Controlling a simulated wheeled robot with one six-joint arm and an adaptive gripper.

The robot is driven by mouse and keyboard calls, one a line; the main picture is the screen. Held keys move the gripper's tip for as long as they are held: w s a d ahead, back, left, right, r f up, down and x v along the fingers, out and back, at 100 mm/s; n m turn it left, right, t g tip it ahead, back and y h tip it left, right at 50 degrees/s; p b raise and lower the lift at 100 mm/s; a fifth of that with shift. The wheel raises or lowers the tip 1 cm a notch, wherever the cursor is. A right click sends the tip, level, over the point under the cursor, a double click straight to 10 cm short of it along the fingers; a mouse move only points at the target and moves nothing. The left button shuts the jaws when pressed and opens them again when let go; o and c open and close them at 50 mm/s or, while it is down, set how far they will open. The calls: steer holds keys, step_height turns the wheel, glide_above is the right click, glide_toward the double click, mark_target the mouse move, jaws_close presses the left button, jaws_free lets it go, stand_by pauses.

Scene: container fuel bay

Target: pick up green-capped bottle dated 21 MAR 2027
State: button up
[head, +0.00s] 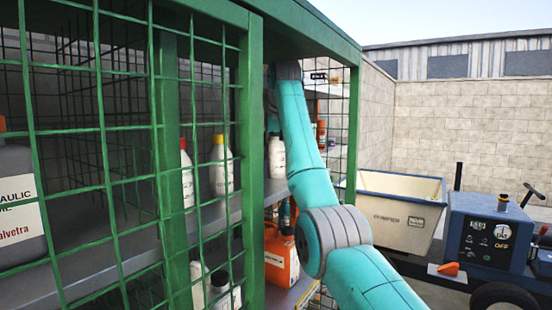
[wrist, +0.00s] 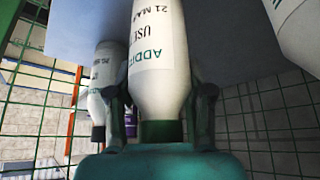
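In the wrist view, which shows the shelf upside down, a white bottle with a green cap (wrist: 160,60) stands between the fingers of my gripper (wrist: 162,100). Its label reads "21 MA", "USE" and "ADDI", cut off at the edges; the year is not visible. The cap faces my palm and the fingers flank the bottle's shoulder. I cannot tell whether both fingers press on it. In the head view my gripper is hidden inside the green cage, behind the frame and my arm.
In the wrist view a dark-capped white bottle (wrist: 104,85) stands to the left, another white bottle (wrist: 298,30) at upper right. The head view shows green cage mesh (head: 165,150), a yellow-capped bottle (head: 221,170), an orange jug (head: 280,258) and a cream tub (head: 395,220) outside.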

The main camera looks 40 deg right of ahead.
steer(key=c, duration=0.3)
steer(key=shift+c, duration=0.3)
steer(key=shift+r, duration=0.25)
